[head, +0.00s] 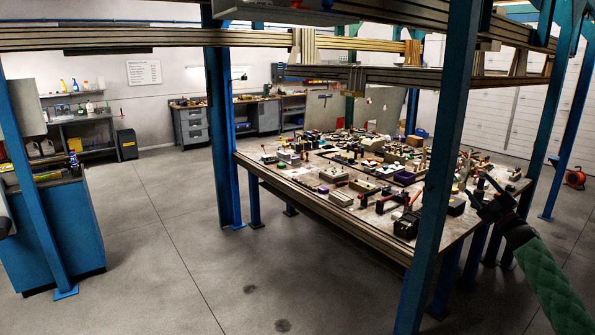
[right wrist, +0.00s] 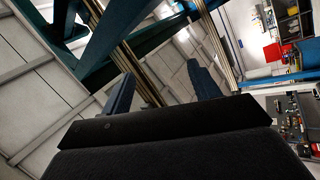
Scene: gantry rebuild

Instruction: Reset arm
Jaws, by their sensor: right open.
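My right gripper (head: 478,190) is at the right of the head view, on a green-sleeved arm that comes in from the lower right. It is raised beside the right end of the work table (head: 400,252). Its fingers also show in the right wrist view (right wrist: 164,88), spread wide apart with nothing between them. That view looks up past them to the ceiling and beams. My left gripper is not clearly seen; only a small dark piece shows at the left edge of the head view.
A blue gantry post (head: 437,180) stands just left of my right gripper, and another post (head: 222,135) is farther left. Beams (head: 130,39) cross overhead. The table is crowded with many small parts. A blue cabinet (head: 62,235) stands at left. The floor (head: 170,220) between is clear.

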